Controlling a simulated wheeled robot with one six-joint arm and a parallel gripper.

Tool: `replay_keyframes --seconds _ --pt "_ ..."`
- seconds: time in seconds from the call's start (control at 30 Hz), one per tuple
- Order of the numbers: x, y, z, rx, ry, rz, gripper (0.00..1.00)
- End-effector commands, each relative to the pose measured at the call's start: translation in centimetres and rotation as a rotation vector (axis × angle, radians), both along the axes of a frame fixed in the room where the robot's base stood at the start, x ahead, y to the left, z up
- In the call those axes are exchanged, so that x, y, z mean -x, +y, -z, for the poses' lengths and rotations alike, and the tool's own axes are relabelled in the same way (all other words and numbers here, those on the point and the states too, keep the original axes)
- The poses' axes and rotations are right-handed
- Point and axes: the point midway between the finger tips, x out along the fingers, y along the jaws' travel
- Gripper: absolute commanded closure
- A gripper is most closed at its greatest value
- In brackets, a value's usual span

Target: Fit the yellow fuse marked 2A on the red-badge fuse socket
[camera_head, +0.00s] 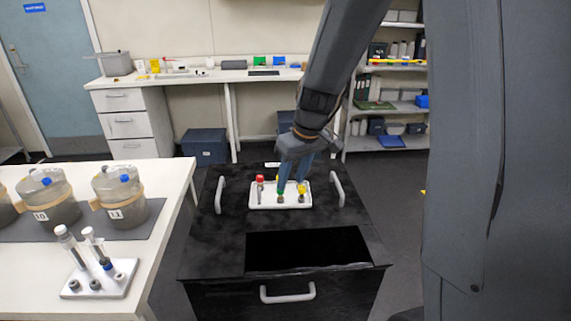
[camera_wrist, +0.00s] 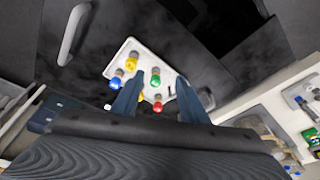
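A white fuse tray (camera_head: 257,202) stands on the black cart; it also shows in the wrist view (camera_wrist: 123,50). It holds several capped fuses. One yellow fuse (camera_head: 302,188) is at its right in the head view, and a yellow one (camera_wrist: 131,62) shows near an end in the wrist view. No 2A marking is readable. A green fuse (camera_wrist: 155,80) and a red fuse (camera_wrist: 158,105) appear between my fingers in the wrist view. My gripper (camera_head: 291,188) points down over the tray, fingers apart, with nothing visibly held. I cannot make out a red-badge socket.
The black cart top (camera_head: 225,240) has two side handles and a dark rectangular opening (camera_head: 305,248) in front of the tray. At left, a white bench (camera_head: 30,285) carries flasks (camera_head: 120,200) and a white stand (camera_head: 110,290) with tubes and small round parts.

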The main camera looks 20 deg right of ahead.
Motion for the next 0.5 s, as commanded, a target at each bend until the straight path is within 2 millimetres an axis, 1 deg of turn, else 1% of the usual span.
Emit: replay_keyframes --seconds 0.03,0.1,0.2,0.3,0.37,0.5 --pt "-2.7 -0.3 0.6 -0.006 -0.026 -0.039 0.60" --pt "-5.4 -0.7 0.6 -0.010 -0.060 -0.094 0.60" --pt "-8.1 -1.0 0.7 -0.013 -0.097 -0.151 0.60" --pt "-9.4 -1.2 0.8 -0.013 -0.116 -0.180 0.60" --pt "-9.7 -1.2 1.0 -0.013 -0.120 -0.186 0.60" --pt "-10.2 -0.9 2.4 -0.013 -0.119 -0.187 0.60"
